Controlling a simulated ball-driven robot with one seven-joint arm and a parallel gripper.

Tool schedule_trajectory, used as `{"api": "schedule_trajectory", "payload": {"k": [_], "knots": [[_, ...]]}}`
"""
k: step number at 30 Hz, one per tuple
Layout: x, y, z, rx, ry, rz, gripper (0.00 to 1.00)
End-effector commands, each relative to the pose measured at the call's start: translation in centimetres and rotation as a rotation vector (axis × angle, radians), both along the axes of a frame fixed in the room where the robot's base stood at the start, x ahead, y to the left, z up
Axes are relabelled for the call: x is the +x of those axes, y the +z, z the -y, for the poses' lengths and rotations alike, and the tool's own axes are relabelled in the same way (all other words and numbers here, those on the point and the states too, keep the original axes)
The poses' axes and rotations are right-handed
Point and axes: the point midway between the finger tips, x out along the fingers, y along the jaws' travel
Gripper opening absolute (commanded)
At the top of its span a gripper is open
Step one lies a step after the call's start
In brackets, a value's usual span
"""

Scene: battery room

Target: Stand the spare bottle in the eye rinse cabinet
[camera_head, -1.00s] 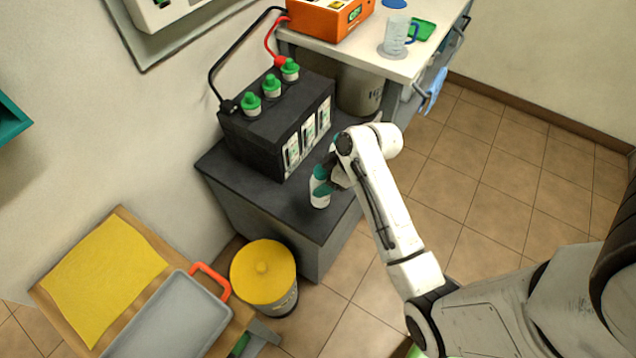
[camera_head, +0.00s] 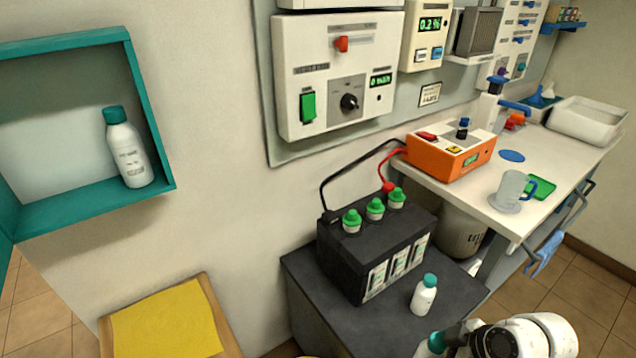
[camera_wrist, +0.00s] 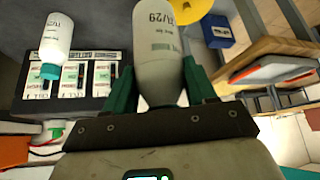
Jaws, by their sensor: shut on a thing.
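The eye rinse cabinet (camera_head: 150,110) is an open teal box on the wall at the left of the head view. A white bottle with a teal cap (camera_head: 130,150) stands in its right part. A second such bottle (camera_head: 424,297) stands on the dark battery stand; it also shows in the wrist view (camera_wrist: 57,45). My gripper (camera_wrist: 160,85) is shut on a third white bottle (camera_wrist: 160,40), its label partly readable as "11/29". In the head view the held bottle's teal cap (camera_head: 434,342) shows at the bottom edge; its lower part is cut off.
A black battery (camera_head: 365,250) with green caps and red and black cables fills the stand's back (camera_head: 310,300). An orange charger (camera_head: 450,155) and a clear jug (camera_head: 510,190) stand on the white bench. A yellow cloth (camera_head: 170,325) lies below the cabinet.

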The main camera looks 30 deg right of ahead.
Motion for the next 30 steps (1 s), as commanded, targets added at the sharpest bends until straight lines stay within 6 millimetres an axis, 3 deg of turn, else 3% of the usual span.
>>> {"api": "schedule_trajectory", "payload": {"k": [5, 15, 22, 30], "knots": [[3.7, -2.6, -2.7, 0.002, -0.111, -0.002, 0.15], [12.1, -6.5, -12.1, -0.003, -0.337, 0.002, 0.15], [14.5, -7.1, -16.8, -0.002, -0.384, 0.003, 0.15], [14.9, -7.1, -17.9, 0.0, -0.391, 0.002, 0.15]]}}
